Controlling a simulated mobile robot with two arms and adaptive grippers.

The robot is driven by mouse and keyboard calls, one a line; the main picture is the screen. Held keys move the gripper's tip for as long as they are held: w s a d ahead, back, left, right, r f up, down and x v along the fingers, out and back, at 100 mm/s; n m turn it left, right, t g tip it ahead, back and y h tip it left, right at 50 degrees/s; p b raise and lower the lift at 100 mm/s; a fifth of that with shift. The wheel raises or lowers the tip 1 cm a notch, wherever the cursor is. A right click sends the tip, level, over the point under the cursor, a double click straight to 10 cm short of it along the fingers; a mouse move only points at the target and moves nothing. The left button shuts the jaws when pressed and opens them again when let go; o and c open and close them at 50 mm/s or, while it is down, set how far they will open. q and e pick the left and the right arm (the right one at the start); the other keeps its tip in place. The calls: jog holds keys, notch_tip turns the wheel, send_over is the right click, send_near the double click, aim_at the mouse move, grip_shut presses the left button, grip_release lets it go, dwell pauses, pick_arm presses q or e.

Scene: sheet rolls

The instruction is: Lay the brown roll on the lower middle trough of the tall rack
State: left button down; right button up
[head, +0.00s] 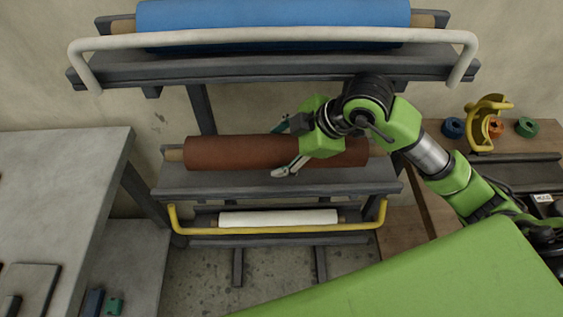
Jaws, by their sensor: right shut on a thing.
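The brown roll (225,152) lies level across the middle trough (230,184) of the dark grey tall rack, with a tan core end showing at its left. I cannot tell whether it rests on the trough or is held just above it. My right gripper (284,150) comes in from the right and is shut on the brown roll near its middle, one pale fingertip on its front side. The gripper and wrist hide part of the roll's right half. My left gripper is not in view.
A blue roll (270,22) lies on the top trough behind a white rail (270,41). A white roll (278,218) lies lowest, by a yellow rail (280,231). A grey table (60,190) stands left; a wooden bench with coloured spools (453,127) stands right.

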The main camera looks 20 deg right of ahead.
jog(key=shift+w+d+f, duration=0.1)
jog(key=shift+w+f, duration=0.15)
jog(key=shift+f, duration=0.4)
jog(key=shift+w+a+f, duration=0.1)
jog(key=shift+w+f, duration=0.15)
jog(key=shift+f, duration=0.45)
jog(key=shift+w+d+f, duration=0.1)
jog(key=shift+w+f, duration=0.15)
jog(key=shift+f, duration=0.4)
jog(key=shift+w+d+f+p, duration=0.1)
jog(key=shift+w+f+p, duration=0.1)
jog(key=shift+w+p, duration=0.2)
jog(key=g+p, duration=0.1)
jog(key=w+m+g+y+p, duration=0.1)
jog(key=g, duration=0.1)
jog(key=shift+w+d+r, duration=0.1)
jog(key=shift+w+d, duration=0.05)
jog(key=shift+w, duration=0.15)
jog(key=shift+g, duration=0.3)
jog(key=shift+f, duration=0.9)
jog(key=shift+f, duration=0.3)
jog(key=o, duration=2.1)
jog(key=shift+s+d+f, duration=0.15)
jog(key=shift+s+f, duration=0.1)
jog(key=shift+c, duration=0.2)
